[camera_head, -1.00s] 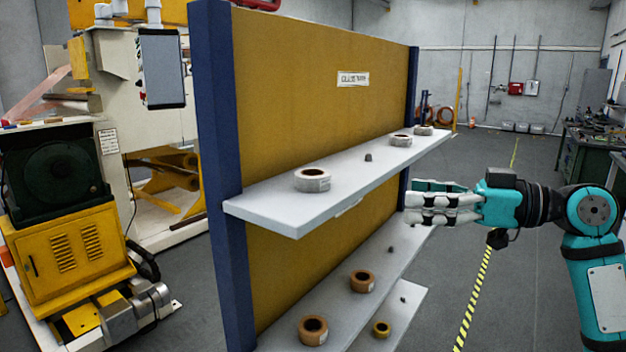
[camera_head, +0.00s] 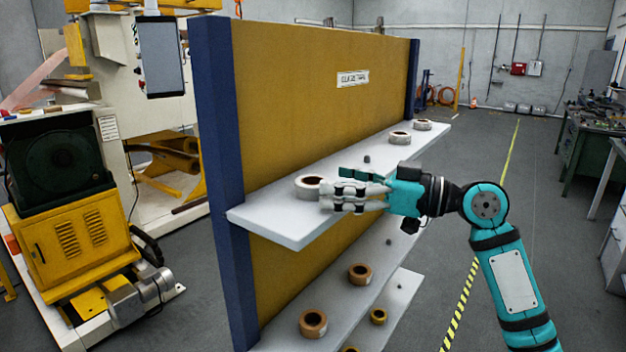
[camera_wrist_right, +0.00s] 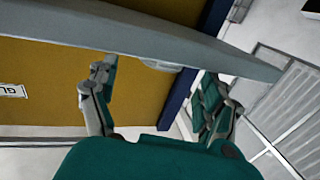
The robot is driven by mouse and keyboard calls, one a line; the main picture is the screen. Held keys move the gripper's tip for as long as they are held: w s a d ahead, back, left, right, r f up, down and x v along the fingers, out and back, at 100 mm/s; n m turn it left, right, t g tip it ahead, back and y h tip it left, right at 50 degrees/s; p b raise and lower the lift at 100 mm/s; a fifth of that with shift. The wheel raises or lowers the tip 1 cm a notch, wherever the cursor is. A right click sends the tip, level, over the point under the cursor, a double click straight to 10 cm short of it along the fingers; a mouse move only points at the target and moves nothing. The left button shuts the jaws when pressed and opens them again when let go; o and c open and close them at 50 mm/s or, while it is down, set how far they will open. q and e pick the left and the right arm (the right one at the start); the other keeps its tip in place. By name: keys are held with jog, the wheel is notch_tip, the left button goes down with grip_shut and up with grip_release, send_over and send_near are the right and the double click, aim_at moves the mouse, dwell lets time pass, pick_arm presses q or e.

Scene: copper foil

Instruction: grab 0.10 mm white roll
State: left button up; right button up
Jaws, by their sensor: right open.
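A white roll (camera_head: 308,186) lies flat on the upper shelf, near its front left end. Two more white rolls, one (camera_head: 400,138) and another (camera_head: 422,124), lie toward the shelf's far end. I cannot read thickness markings on any of them. My right gripper (camera_head: 328,196) is open at the shelf's front edge. Its fingers point left and overlap the right side of the near roll in the head view; contact cannot be told. In the right wrist view the fingers (camera_wrist_right: 157,78) are spread, with a small pale piece (camera_wrist_right: 162,66) between them at the shelf edge. My left gripper is not in view.
The upper shelf (camera_head: 290,232) juts from a yellow panel (camera_head: 310,80) with blue posts. A small dark peg (camera_head: 366,158) stands on it. Floor to the right is open.

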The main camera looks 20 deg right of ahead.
aim_at(318, 182)
jog(key=p+x, duration=0.1)
jog(key=x, duration=0.2)
jog(key=shift+w+a+f+p, duration=0.15)
jog(key=shift+w+a+p, duration=0.1)
jog(key=shift+a+p, duration=0.1)
jog(key=shift+w+a+f, duration=0.1)
jog(key=shift+w, duration=0.05)
jog(key=shift+c, duration=0.7)
jog(key=c, duration=1.1)
